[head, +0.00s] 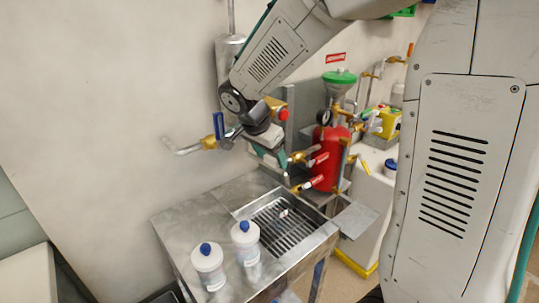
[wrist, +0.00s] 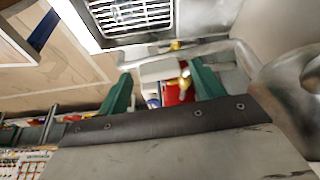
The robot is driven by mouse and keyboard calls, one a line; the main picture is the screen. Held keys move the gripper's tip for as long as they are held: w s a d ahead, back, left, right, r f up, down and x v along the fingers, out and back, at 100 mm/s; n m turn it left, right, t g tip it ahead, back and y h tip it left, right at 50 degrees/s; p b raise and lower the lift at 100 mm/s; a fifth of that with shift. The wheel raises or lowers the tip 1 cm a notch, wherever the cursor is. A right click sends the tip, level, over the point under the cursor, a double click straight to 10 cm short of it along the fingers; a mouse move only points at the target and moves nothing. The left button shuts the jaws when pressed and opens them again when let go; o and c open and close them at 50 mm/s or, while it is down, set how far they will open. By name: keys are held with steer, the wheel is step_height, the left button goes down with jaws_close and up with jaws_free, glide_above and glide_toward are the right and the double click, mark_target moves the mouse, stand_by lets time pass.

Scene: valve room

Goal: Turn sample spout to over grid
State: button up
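The metal drain grid (head: 268,226) is set in the steel bench and also shows at the top of the wrist view (wrist: 140,14). A bent grey pipe (head: 182,148) runs left from a brass valve with a blue handle (head: 218,126), left of my gripper; it may be the sample spout, but I cannot be sure. My gripper (head: 274,160) is in the air above the back of the grid. In the wrist view its green fingers (wrist: 163,92) stand apart with nothing clearly held between them. A blurred curved metal surface (wrist: 292,72) lies right of the fingers.
Two white bottles with blue caps (head: 208,267) (head: 246,242) stand on the bench left of the grid. A red tank (head: 322,160) with a gauge and red-tagged valves stands close to the right of my gripper. Bare bench (head: 185,218) lies at the left.

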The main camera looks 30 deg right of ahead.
steer(key=w+v, duration=0.1)
steer(key=v, duration=0.6)
steer(key=shift+s+r, duration=0.4)
steer(key=shift+s, duration=0.1)
steer(key=shift+a, duration=0.1)
steer(key=shift+c, duration=0.4)
steer(key=shift+y, duration=0.3)
steer(key=r, duration=0.3)
steer(key=d+r, duration=0.1)
steer(key=r, duration=0.3)
steer(key=d+r, duration=0.1)
steer(key=r, duration=0.3)
steer(key=shift+w+d+r, duration=0.1)
steer(key=shift+w+d, duration=0.05)
jaws_close()
steer(key=s+x, duration=0.1)
steer(key=x, duration=1.9)
steer(key=shift+s+a+r, duration=0.1)
steer(key=shift+s+a, duration=0.05)
steer(key=shift+a, duration=0.5)
steer(key=shift+s+a+r, duration=0.1)
steer(key=shift+a+r, duration=0.05)
steer(key=shift+a, duration=0.5)
steer(key=shift+s+a+r, duration=0.1)
steer(key=shift+s+a, duration=0.05)
steer(key=shift+a, duration=0.5)
